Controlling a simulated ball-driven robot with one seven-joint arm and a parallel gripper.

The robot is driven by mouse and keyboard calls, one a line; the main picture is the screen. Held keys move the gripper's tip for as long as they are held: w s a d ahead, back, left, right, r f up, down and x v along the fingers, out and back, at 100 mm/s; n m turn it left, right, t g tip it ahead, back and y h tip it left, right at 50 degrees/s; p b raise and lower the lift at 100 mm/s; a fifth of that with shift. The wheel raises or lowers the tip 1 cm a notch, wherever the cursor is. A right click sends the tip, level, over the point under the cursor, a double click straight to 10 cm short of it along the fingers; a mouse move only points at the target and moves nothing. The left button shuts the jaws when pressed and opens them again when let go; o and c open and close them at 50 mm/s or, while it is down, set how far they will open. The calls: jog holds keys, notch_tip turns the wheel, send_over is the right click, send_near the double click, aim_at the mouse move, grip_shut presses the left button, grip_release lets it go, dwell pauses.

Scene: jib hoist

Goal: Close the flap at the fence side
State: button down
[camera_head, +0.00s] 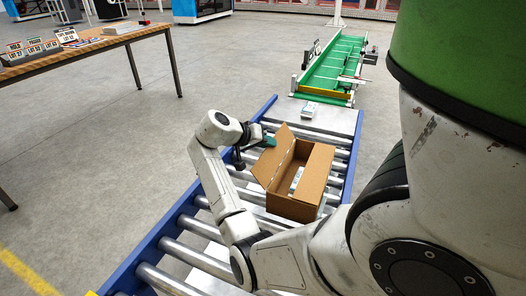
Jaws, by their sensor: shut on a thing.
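An open brown cardboard box (291,204) stands on the roller conveyor. Its left flap (268,166) is raised and leans outward. A pale item (297,179) shows inside through the gap. My gripper (265,139) is at the upper left of the box, beside the left flap. A small teal-green item (270,141) is at its fingertips, and the gripper appears shut on it. I cannot tell whether this item touches the flap. The fingers are small and partly hidden.
The roller conveyor (180,222) has blue side rails. A small pale packet (309,109) lies on the metal plate beyond the box. A green belt conveyor (335,62) continues behind. A wooden table (100,45) with signs is at left. Grey floor between is clear.

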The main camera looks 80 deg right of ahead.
aim_at(276, 154)
jog(key=shift+s+a+r+m+t+p, duration=0.15)
jog(key=shift+s+r+m+t+p, duration=0.25)
jog(key=shift+s+r+t+p, duration=0.3)
jog(key=shift+s+a+r+m+t+h+p, duration=0.2)
jog(key=shift+s+m+t+p, duration=0.15)
jog(key=shift+t+p, duration=0.25)
jog(key=shift+s+a+r+m+t+h+p, duration=0.15)
jog(key=shift+s+m+t+p, duration=0.1)
jog(key=shift+s+t+p, duration=0.25)
jog(key=shift+s+a+f+m+t+h+b, duration=0.45)
jog(key=shift+s+f+m+t+h+b, duration=0.45)
jog(key=shift+s+t, duration=0.65)
jog(key=shift+s+a+f+m+t+h+b, duration=0.55)
jog(key=shift+s+m+t+b, duration=0.55)
jog(key=shift+t, duration=0.6)
jog(key=shift+s+a+f+m+t+h+b, duration=0.35)
jog(key=shift+s+f+m+t+h+b, duration=0.35)
jog(key=shift+s+m+t, duration=0.7)
jog(key=shift+s+r+t, duration=0.1)
jog(key=shift+t, duration=0.35)
jog(key=c, duration=1.3)
grip_release()
